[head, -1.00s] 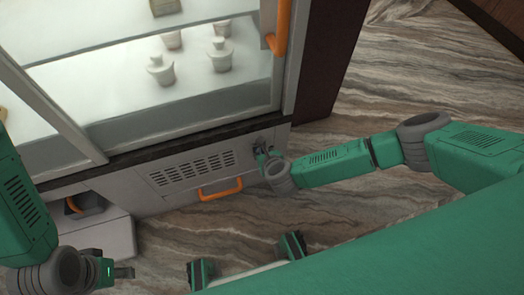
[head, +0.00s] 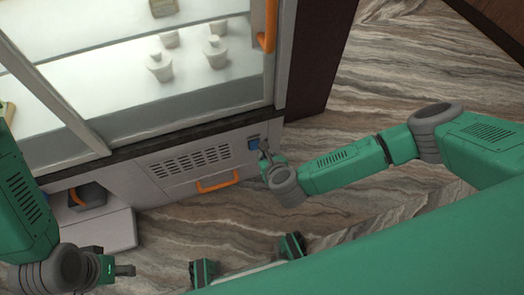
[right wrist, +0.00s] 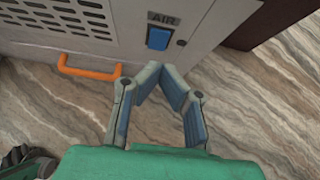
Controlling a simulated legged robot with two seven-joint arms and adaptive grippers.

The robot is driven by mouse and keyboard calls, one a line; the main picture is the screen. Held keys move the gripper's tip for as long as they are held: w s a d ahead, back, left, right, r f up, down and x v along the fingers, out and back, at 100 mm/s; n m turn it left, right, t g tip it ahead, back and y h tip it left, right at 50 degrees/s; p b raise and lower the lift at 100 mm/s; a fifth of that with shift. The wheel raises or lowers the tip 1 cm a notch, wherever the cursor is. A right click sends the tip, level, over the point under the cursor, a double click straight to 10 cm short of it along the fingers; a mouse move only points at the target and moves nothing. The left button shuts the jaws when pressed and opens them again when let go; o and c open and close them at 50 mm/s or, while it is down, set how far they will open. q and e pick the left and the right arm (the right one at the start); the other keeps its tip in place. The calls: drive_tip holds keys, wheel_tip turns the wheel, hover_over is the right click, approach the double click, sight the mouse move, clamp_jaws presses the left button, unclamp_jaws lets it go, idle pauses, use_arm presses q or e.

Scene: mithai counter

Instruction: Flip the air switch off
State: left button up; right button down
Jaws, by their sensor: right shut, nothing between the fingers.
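The air switch (right wrist: 158,38) is a blue rocker on the light grey lower panel of the counter, under a label reading AIR (right wrist: 162,17). It also shows in the head view (head: 254,144) as a small blue patch. My right gripper (right wrist: 161,72) is shut and empty, its fingertips just below the switch in the right wrist view, with a visible gap. The same gripper in the head view (head: 266,153) is close in front of the panel. I cannot tell the rocker's tilt clearly. My left gripper (head: 116,270) is at the lower left, far from the switch.
A vented panel (head: 190,165) with an orange handle (head: 218,183) lies left of the switch. A small dark round knob or hole (right wrist: 181,43) is right of it. The glass case with white pots (head: 160,66) stands above. The marbled floor (head: 400,90) is open at right.

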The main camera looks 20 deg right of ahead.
drive_tip(key=shift+v, duration=1.05)
drive_tip(key=shift+w+r, duration=0.15)
drive_tip(key=shift+r, duration=0.05)
